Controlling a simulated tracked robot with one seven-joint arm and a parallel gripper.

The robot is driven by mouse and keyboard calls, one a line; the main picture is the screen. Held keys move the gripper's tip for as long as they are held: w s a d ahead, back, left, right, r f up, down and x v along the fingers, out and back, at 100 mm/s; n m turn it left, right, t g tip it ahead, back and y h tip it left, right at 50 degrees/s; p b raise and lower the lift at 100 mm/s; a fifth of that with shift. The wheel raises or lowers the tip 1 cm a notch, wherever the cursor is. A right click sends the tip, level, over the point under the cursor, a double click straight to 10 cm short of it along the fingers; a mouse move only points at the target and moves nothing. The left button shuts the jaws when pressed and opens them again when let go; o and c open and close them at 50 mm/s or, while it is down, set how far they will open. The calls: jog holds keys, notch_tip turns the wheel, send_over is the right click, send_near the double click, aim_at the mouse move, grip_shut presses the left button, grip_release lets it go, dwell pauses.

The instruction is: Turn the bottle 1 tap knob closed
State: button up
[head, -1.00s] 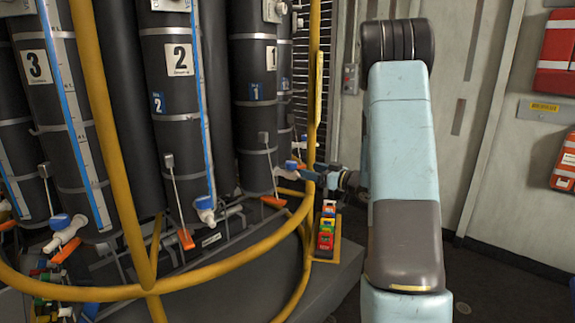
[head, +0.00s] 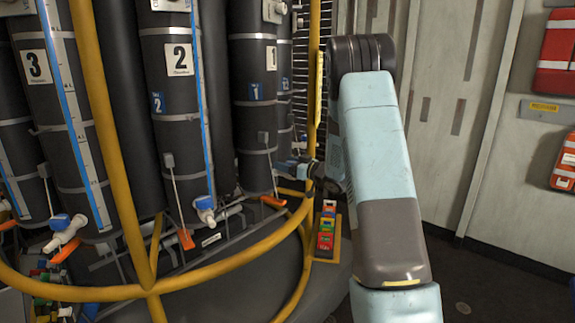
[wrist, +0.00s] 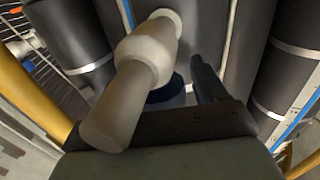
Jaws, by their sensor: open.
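Bottle 1 (head: 254,110) is a dark cylinder with a "1" label, right of bottle 2 in the head view. In the wrist view its pale tap body (wrist: 135,85) looms large in front of my gripper (wrist: 168,88). The blue tap knob (wrist: 168,92) shows partly behind the tap body, by the jaws. One dark finger stands right of the knob; the other is hidden by the tap. My gripper is open, and I cannot tell whether it touches the knob. In the head view, my gripper (head: 298,168) is small and covers most of the tap.
A yellow rail (head: 235,282) curves around the rosette, and yellow uprights stand in front of the bottles. Bottle 2 (head: 178,110) and bottle 3 (head: 45,110) stand to the left with their own taps. A yellow-edged tray (head: 337,248) of coloured items lies below my gripper.

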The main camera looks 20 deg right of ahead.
jog(key=shift+c, duration=0.3)
jog(key=c, duration=0.9)
